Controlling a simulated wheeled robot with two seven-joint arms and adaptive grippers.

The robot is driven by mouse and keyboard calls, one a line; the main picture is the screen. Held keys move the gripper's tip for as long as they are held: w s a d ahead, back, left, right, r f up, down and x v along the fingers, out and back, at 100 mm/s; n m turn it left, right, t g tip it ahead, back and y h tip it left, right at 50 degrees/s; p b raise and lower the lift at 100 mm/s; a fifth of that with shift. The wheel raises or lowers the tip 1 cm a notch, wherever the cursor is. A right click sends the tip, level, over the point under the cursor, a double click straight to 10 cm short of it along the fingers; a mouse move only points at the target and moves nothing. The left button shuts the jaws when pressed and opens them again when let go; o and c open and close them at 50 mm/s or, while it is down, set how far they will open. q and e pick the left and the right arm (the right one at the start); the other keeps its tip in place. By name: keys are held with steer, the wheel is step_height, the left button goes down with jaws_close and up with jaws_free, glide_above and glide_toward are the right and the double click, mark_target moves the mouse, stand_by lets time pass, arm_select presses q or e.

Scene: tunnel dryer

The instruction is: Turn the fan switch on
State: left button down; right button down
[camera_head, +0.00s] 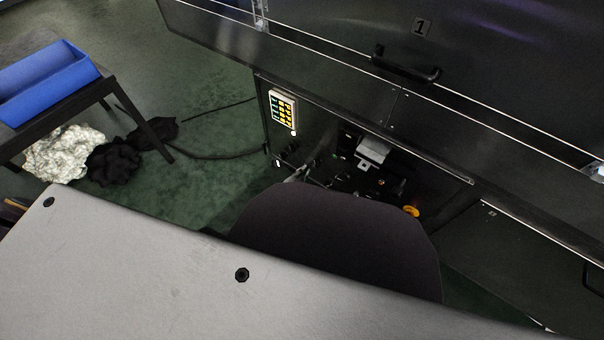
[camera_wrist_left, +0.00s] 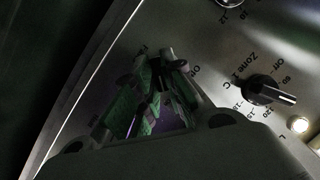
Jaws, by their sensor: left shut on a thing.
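In the left wrist view, the fingers of my left gripper (camera_wrist_left: 162,75) reach the metal control panel (camera_wrist_left: 225,50) at the spot between the partly hidden "Fan" and "On" labels. The gripper is shut on the fan switch, which the fingers mostly hide. I cannot tell which way the switch points. In the head view my left gripper (camera_head: 300,173) is small and dark, at the front of the dryer below the keypad. My right gripper does not show.
A black "Zone 1 °C" knob (camera_wrist_left: 265,90) sits right of the fingers, with a lit round button (camera_wrist_left: 298,124) below it. The dryer door handle (camera_head: 405,68) is above. A keypad (camera_head: 283,109) is on the dryer. A blue bin (camera_head: 45,85) stands on a table at left.

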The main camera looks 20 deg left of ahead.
arm_select(q)
steer(key=shift+w+d+r+m, duration=0.1)
steer(key=shift+w+r+m, duration=0.2)
steer(key=shift+m, duration=0.1)
stand_by(0.3)
steer(key=c, duration=1.5)
jaws_free()
steer(key=shift+f, duration=0.1)
steer(key=shift+s+f, duration=0.15)
steer(key=shift+s, duration=0.05)
steer(key=shift+s, duration=0.1)
steer(key=d+v, duration=0.1)
steer(key=v, duration=1)
steer(key=shift+s+a, duration=0.25)
steer(key=shift+a, duration=0.1)
